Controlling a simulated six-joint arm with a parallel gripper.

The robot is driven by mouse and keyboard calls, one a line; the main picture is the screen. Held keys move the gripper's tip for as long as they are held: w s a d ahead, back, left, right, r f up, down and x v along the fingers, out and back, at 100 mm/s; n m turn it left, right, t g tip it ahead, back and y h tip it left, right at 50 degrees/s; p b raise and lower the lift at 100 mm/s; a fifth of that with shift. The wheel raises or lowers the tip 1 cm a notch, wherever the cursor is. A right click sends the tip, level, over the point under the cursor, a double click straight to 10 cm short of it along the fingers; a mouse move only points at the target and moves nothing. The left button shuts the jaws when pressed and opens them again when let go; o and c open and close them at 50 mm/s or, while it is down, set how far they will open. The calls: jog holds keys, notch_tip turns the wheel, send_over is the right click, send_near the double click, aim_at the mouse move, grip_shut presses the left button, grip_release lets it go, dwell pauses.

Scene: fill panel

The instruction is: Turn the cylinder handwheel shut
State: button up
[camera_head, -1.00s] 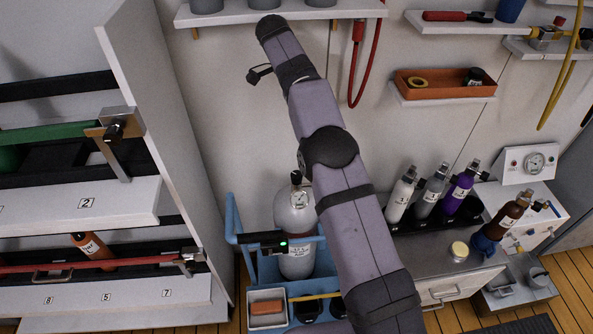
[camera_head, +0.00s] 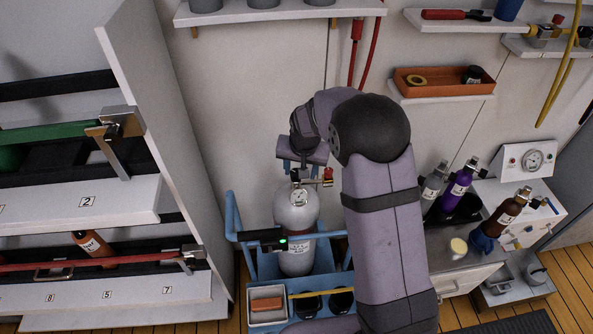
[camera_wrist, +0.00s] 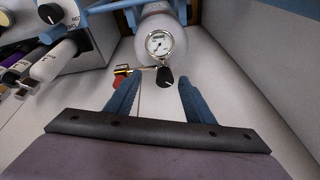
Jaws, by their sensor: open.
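The grey cylinder (camera_head: 296,222) stands upright in a blue trolley, with a round gauge (camera_head: 299,198) near its top. In the wrist view the cylinder (camera_wrist: 157,22) and gauge (camera_wrist: 159,43) are at top centre. The black handwheel (camera_wrist: 165,78) lies between my two blue fingertips, with a gap on each side. My gripper (camera_wrist: 158,80) is open and holds nothing. In the head view my gripper (camera_head: 297,170) is right above the cylinder's top and hides most of the handwheel. A brass and red fitting (camera_head: 326,176) sticks out right of the valve.
The blue trolley (camera_head: 231,215) also carries a white bin (camera_head: 267,316) in front. A white rack (camera_head: 185,150) stands left. Several small bottles, including a purple one (camera_head: 459,186), stand on the bench at right.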

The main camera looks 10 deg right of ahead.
aim_at(296, 172)
jog(key=n, duration=0.1)
jog(key=w+n, duration=0.1)
jog(key=w+n+t, duration=0.1)
jog(key=shift+w+a+r+n, duration=0.1)
jog(key=shift+a+r+n, duration=0.15)
jog(key=shift+r+n, duration=0.15)
jog(key=shift+f, duration=0.2)
jog(key=shift+p+x, duration=0.9)
jog(key=shift+x, duration=2.6)
jog(key=c, duration=1)
